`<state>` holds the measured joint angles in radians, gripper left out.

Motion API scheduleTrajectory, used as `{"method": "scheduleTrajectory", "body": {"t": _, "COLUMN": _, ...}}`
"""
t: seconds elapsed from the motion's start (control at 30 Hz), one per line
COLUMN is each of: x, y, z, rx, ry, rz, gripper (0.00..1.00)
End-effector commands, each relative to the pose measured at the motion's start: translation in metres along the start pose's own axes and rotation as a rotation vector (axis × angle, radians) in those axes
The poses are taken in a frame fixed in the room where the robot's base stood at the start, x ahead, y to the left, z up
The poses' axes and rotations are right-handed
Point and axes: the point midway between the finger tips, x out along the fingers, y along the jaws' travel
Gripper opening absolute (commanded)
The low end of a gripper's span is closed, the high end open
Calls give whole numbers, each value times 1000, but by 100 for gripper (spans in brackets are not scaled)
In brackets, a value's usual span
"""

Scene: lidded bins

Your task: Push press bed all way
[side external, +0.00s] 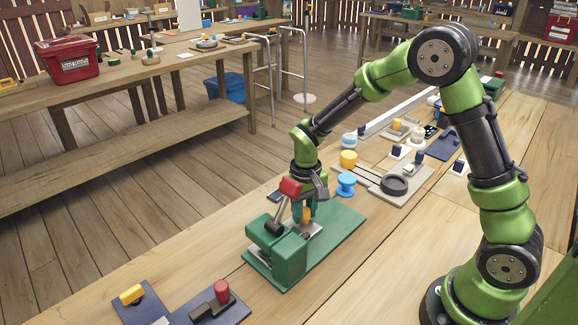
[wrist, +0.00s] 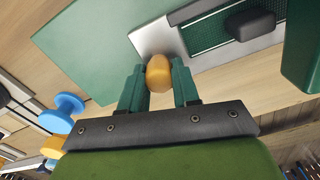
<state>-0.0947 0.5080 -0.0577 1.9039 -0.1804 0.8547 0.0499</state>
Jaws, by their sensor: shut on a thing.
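A green press (side external: 290,258) stands on a green base plate (side external: 335,235) on the near bench. A lever with a red grip (side external: 290,187) rises from it. Its light grey bed plate (side external: 313,228) lies beside the press body and carries an orange knob (side external: 306,214). In the wrist view the bed plate (wrist: 148,36) shows under the orange knob (wrist: 158,73). My gripper (wrist: 159,85) is shut on this knob, a finger on each side. A black block (wrist: 251,25) sits over a dark green textured strip beyond the bed plate. How far the bed sits under the press is unclear.
A blue spool (side external: 346,184) and a yellow knob (side external: 348,159) stand just behind the base plate. Navy boards with a yellow handle (side external: 132,294) and red knob (side external: 221,291) lie front left.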

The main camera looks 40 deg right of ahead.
Motion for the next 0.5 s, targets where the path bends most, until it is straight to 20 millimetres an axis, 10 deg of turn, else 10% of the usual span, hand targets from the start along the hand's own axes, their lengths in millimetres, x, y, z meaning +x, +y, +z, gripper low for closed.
{"method": "scheduleTrajectory", "body": {"t": 0.5, "x": -11, "y": 0, "z": -3, "rx": -1, "ry": 9, "rz": -1, "gripper": 42}}
